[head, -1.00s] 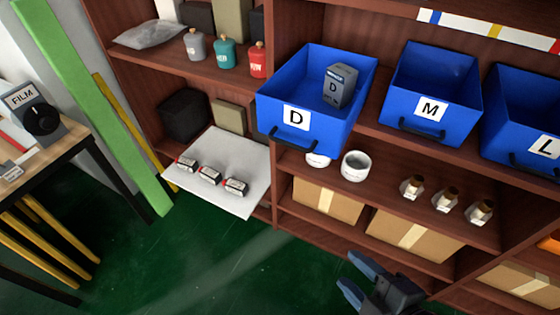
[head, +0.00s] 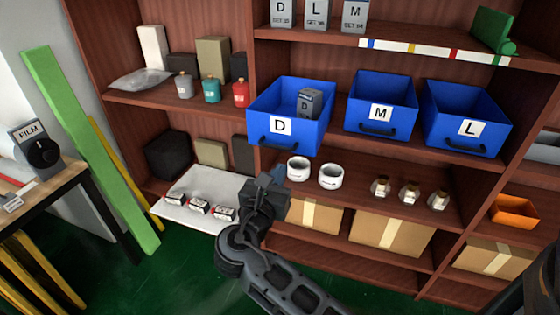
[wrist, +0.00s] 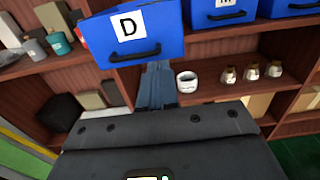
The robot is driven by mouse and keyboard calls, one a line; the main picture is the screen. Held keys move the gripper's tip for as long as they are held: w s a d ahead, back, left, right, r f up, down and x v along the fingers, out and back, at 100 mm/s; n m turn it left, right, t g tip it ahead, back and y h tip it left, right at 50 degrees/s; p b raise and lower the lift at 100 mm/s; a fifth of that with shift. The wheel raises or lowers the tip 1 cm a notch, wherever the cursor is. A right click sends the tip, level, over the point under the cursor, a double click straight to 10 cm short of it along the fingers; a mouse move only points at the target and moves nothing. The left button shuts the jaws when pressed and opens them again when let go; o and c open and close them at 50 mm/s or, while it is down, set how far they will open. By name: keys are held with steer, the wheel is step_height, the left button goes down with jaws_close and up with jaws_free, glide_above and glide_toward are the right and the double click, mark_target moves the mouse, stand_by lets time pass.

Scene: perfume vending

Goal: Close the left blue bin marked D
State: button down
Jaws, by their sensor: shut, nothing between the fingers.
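The blue bin marked D (head: 308,137) sticks out from the shelf at the left of the row of blue bins. A dark grey box marked D (head: 308,103) stands inside it. In the wrist view the front of bin D (wrist: 165,35) fills the upper middle, with its black handle (wrist: 135,55) low on the face. My gripper (head: 279,173) is just below bin D's front in the head view. Its closed fingers (wrist: 157,72) point up towards the bin's lower edge in the wrist view, with nothing between them. I cannot tell whether they touch the bin.
Blue bins M (head: 356,94) and L (head: 440,108) sit to the right. White round containers (head: 330,177) and small bottles (head: 409,191) stand on the shelf below. A white board (head: 200,188) with small boxes is at the left. Green floor lies in front.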

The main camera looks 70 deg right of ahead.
mark_target(300, 137)
steer(key=d, duration=0.9)
steer(key=w+d+p, duration=0.1)
steer(key=d, duration=0.3)
steer(key=shift+d, duration=0.3)
steer(key=shift+d, duration=0.2)
steer(key=d, duration=0.5)
steer(key=w+d, duration=0.1)
steer(key=d, duration=1.1)
steer(key=shift+w+d, duration=0.2)
steer(key=shift+d+r, duration=0.1)
steer(key=shift+d, duration=0.25)
